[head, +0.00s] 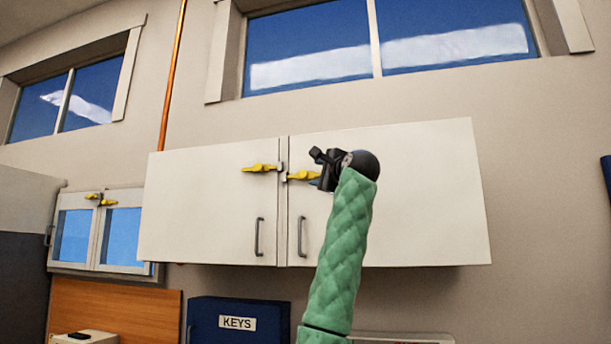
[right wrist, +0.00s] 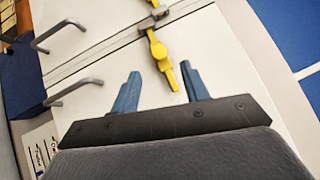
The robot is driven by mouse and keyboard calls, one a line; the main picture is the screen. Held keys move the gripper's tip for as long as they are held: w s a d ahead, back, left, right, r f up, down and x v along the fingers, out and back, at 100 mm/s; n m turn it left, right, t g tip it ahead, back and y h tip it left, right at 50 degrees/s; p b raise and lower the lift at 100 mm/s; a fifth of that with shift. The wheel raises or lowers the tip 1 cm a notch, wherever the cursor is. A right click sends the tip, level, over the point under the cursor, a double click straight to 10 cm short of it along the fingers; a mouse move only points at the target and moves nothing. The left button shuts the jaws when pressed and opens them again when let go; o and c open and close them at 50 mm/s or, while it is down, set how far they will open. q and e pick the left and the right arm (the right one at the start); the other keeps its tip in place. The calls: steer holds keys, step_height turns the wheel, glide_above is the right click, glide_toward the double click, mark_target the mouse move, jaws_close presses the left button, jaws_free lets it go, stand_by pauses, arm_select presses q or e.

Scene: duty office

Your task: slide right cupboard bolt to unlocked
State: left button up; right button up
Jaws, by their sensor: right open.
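The white two-door wall cupboard (head: 420,200) has a yellow bolt on each door by the centre seam. The right bolt (head: 303,176) lies about level, its left end at a small grey catch (head: 284,175) by the seam. My right gripper (head: 320,170) is at this bolt's right end, partly hiding it. In the right wrist view the right bolt (right wrist: 159,52) reaches down between the two blue fingertips of my open right gripper (right wrist: 160,68). Gaps show on both sides, so the fingers seem not to grip it. The left bolt (head: 262,168) is on the left door. My left gripper is out of view.
Two grey door handles (head: 259,237) hang below the bolts, one on each door. A blue box labelled KEYS (head: 238,322) stands below the cupboard. A small window with yellow latches (head: 100,200) is at the left.

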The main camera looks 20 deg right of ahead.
mark_target(305, 174)
steer(key=p+x, duration=0.2)
steer(key=x, duration=0.1)
steer(key=shift+r, duration=0.1)
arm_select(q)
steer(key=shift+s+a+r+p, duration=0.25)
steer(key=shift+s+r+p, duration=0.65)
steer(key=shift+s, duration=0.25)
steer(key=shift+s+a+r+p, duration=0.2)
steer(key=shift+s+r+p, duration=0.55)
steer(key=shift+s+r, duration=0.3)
arm_select(e)
steer(key=shift+x, duration=2.45)
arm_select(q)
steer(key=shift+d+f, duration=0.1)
arm_select(e)
steer(key=shift+w, duration=0.1)
